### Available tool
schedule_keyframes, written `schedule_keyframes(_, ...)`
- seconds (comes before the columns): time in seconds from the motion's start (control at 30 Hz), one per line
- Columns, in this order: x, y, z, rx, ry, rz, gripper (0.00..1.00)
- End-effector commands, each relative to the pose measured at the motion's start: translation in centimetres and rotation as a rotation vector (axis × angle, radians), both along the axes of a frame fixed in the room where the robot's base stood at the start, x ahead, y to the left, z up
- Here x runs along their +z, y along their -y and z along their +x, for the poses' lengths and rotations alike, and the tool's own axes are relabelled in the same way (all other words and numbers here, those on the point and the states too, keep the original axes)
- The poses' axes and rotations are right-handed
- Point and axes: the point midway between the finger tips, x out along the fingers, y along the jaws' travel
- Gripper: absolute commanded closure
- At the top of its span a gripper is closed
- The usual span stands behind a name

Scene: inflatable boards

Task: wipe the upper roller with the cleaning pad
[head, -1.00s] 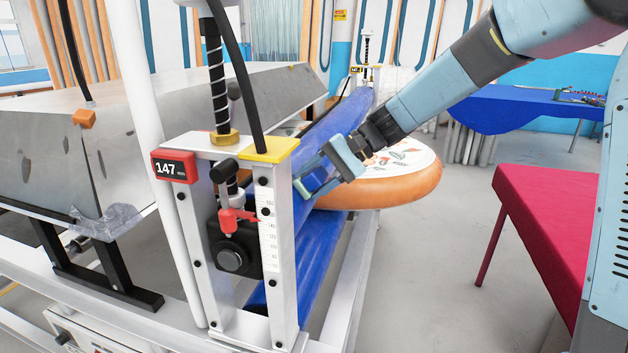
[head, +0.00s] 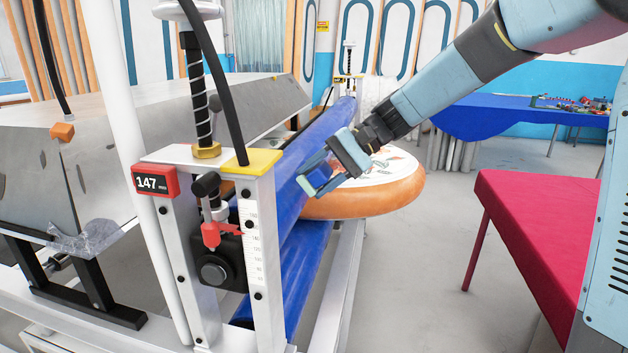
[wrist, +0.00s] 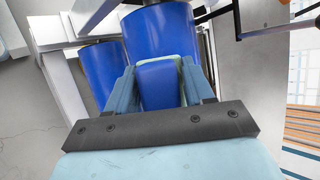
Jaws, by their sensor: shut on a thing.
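The upper roller (head: 308,142) is a long blue cylinder running back from the near white end frame. The blue lower roller (head: 308,255) lies beneath it. My gripper (head: 316,178) is shut on the cleaning pad (head: 319,179), a small block with a blue face and a pale green edge. It holds the pad at the right side of the upper roller, a little beyond the near frame. In the wrist view the pad (wrist: 160,82) sits between the fingers, in front of the upper roller (wrist: 160,28). I cannot tell whether they touch.
An orange-rimmed round board (head: 385,195) sits between the rollers, just behind my gripper. A red table (head: 535,215) stands at right, with clear floor between.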

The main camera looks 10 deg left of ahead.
Motion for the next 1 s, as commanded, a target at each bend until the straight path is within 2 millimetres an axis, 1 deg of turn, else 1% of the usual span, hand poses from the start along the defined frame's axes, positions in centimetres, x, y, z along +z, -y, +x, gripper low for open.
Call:
schedule_keyframes(0.27, 0.2, 0.2, 0.0, -0.001, 0.001, 0.0, 0.76)
schedule_keyframes(0.67, 1.9, 2.2, -0.2, -0.001, 0.0, 0.001, 0.76)
schedule_keyframes(1.0, 1.9, 2.3, -0.2, 0.0, 0.0, 0.0, 0.76)
